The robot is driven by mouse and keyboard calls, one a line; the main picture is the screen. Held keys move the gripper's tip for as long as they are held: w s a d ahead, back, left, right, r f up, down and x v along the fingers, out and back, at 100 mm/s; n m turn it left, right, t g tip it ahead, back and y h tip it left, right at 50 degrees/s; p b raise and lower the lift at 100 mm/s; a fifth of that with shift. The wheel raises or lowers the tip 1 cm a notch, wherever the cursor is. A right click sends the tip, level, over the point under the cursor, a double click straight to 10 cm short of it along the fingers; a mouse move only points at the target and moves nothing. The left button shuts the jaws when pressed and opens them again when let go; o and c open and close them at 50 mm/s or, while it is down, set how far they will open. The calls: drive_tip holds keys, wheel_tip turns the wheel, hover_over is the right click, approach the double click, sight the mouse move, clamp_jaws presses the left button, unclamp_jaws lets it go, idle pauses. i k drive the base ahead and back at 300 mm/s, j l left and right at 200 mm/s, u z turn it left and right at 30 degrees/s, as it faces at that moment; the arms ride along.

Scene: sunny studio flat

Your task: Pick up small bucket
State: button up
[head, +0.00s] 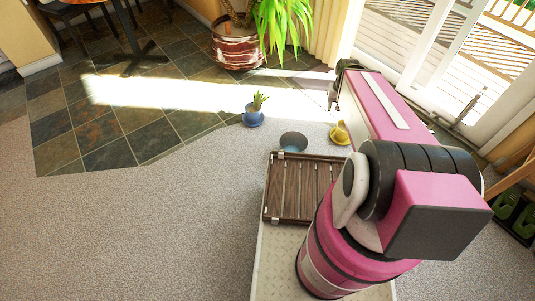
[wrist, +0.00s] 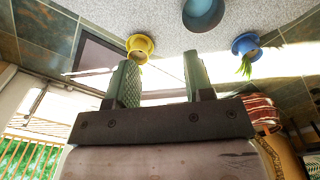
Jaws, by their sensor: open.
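A round grey-blue open container (head: 293,141), which looks like the small bucket, stands on the carpet just beyond my slatted wooden deck. In the wrist view the same container (wrist: 203,14) is cut off by the top edge. My gripper (wrist: 160,78) is open, its two green fingers apart with nothing between them. In the head view my gripper (head: 334,98) hangs to the right of and beyond the container, above the floor and apart from it. My arm hides part of the wrist in the head view.
A yellow pot (head: 340,134) stands right of the container, near my arm. A blue pot with a green plant (head: 254,116) stands to its left. A large red-brown planter (head: 236,48) is at the back. Glass doors are at right; carpet at left is clear.

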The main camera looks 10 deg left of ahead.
sight(290, 150)
drive_tip(key=i+l+u, duration=0.15)
drive_tip(key=u, duration=0.3)
drive_tip(key=i+l+u, duration=0.1)
drive_tip(key=l+u, duration=0.6)
drive_tip(key=u, duration=0.25)
drive_tip(key=z, duration=0.35)
drive_tip(key=l+u, duration=0.2)
drive_tip(key=k+l+u, duration=0.2)
drive_tip(key=l, duration=0.2)
drive_tip(key=k+j+z, duration=0.3)
drive_tip(key=k, duration=0.6)
drive_tip(key=k+l+z, duration=0.1)
drive_tip(key=k+z, duration=0.15)
drive_tip(key=k, duration=0.7)
drive_tip(key=i, duration=0.4)
